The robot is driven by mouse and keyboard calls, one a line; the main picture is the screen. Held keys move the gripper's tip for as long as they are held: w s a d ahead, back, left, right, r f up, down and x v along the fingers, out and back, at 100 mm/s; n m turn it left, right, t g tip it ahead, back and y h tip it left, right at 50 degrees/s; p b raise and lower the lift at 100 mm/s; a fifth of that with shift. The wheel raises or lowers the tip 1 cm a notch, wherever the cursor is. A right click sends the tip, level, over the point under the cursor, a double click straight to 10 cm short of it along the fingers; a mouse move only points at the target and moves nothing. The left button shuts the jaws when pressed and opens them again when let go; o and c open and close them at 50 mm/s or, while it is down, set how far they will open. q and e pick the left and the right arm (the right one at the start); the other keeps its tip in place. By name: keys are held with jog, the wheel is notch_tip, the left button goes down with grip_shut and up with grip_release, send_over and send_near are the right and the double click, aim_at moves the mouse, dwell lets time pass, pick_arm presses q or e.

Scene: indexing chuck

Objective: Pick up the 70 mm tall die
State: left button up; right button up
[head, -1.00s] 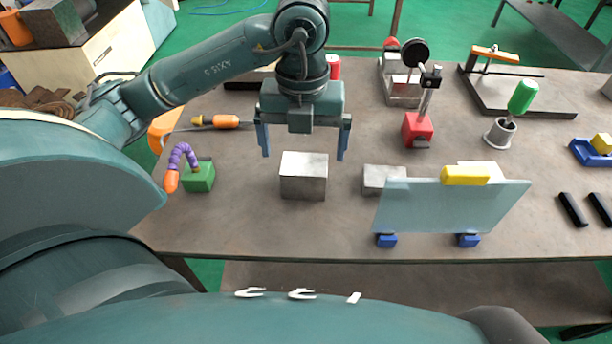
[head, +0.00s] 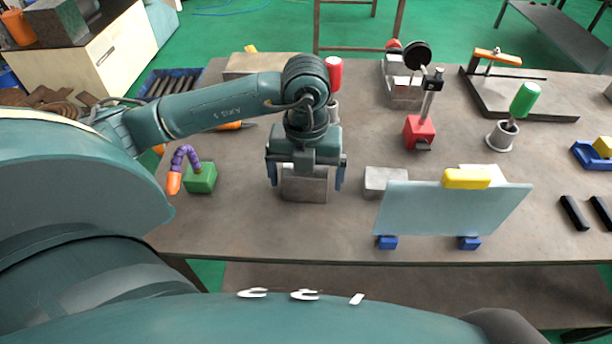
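A grey metal block (head: 304,189), likely the die, stands on the table near the front. A second, lower-looking grey block (head: 384,181) stands to its right, partly hidden by a clear panel. My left gripper (head: 306,184) is over the first block, pointing down. Its blue fingers are apart, one on each side of the block, and gaps seem to remain. The gripper body hides the block's upper part. My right gripper is not in view.
A clear panel (head: 450,212) with a yellow top clip stands to the right on blue feet. A green block with a purple and orange hose (head: 200,178) stands to the left. A red magnetic base (head: 418,132) and a green-handled tool (head: 524,100) stand farther back. The front left of the table is clear.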

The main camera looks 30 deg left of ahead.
pick_arm(q)
jog(key=c, duration=1.8)
jog(key=shift+r, duration=0.1)
